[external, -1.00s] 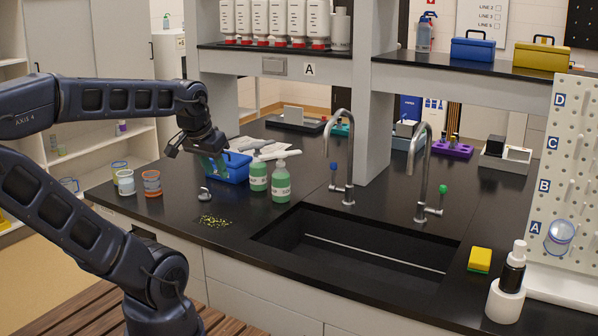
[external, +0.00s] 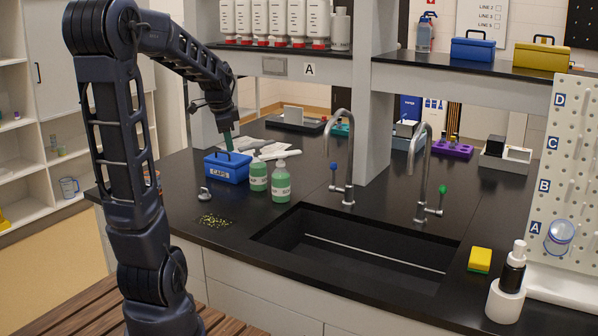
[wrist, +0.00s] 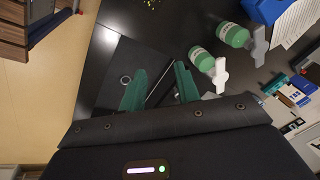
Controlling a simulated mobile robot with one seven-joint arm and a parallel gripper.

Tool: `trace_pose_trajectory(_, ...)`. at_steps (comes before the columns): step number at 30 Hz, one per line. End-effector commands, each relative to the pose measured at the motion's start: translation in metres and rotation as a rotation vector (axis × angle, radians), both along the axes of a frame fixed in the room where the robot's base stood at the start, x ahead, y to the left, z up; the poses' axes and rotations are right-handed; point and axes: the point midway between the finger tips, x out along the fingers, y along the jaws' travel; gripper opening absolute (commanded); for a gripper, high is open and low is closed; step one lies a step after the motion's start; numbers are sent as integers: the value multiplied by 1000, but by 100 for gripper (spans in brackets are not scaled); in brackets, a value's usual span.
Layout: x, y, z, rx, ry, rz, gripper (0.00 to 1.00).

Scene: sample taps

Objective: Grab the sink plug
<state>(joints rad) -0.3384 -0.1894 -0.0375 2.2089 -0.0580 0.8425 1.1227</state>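The sink plug (external: 205,194), a small pale grey piece with a raised knob, sits on the black counter left of the sink in the external view. It is just in front of the blue box (external: 226,166). I cannot see the plug in the wrist view. My gripper (external: 227,143) is raised above the back of the blue box, behind and apart from the plug. In the wrist view the two green fingers of my gripper (wrist: 160,70) are spread with nothing between them. The black sink (wrist: 114,66) with its round drain shows beyond the fingers.
Two green soap bottles (external: 281,182) stand between the blue box and the sink (external: 300,245). Yellow-green specks (external: 214,221) lie on the counter in front of the plug. Two curved taps (external: 345,150) rise behind the sink. A shelf (external: 290,68) overhangs the counter's back.

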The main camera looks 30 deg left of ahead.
Motion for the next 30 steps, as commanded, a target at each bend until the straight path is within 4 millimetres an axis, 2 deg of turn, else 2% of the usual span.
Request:
trace_pose_trajectory(6, 46, 56, -28, 44, 39, -180, 32)
trace_pose_trajectory(15, 93, 141, -81, 92, 78, -440, 32)
trace_pose_trajectory(21, 113, 199, -121, 117, 93, -602, 32)
trace_pose_trajectory(24, 118, 220, -137, 126, 97, -663, 32)
trace_pose_trajectory(30, 123, 239, -154, 136, 99, -726, 32)
